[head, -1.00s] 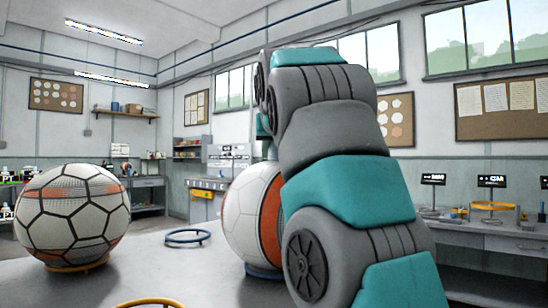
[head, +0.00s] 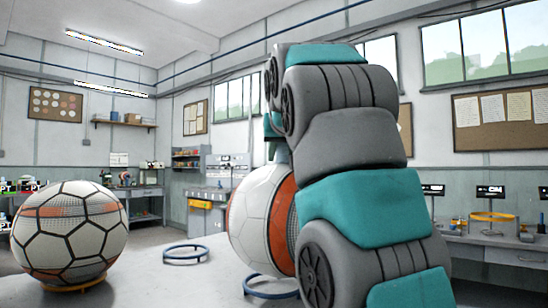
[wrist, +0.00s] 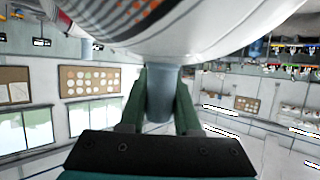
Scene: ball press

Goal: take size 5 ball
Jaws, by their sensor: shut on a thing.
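A white ball with an orange band and dark speckled panels (head: 258,218) is right of centre in the head view, partly hidden by my arm. It hangs just above a blue ring (head: 272,288) on the table. In the wrist view the ball (wrist: 200,25) fills the top of the picture. My gripper (wrist: 163,80) is shut on a grey-blue post (wrist: 160,105) next to the ball. A second white ball with black seams and orange patches (head: 70,232) sits on a yellow ring at the left. I cannot read a size on either ball.
An empty blue ring (head: 186,254) lies on the grey table (head: 180,285) between the balls. A bench with a yellow ring stand (head: 492,217) stands at the right. More benches and shelves line the back wall.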

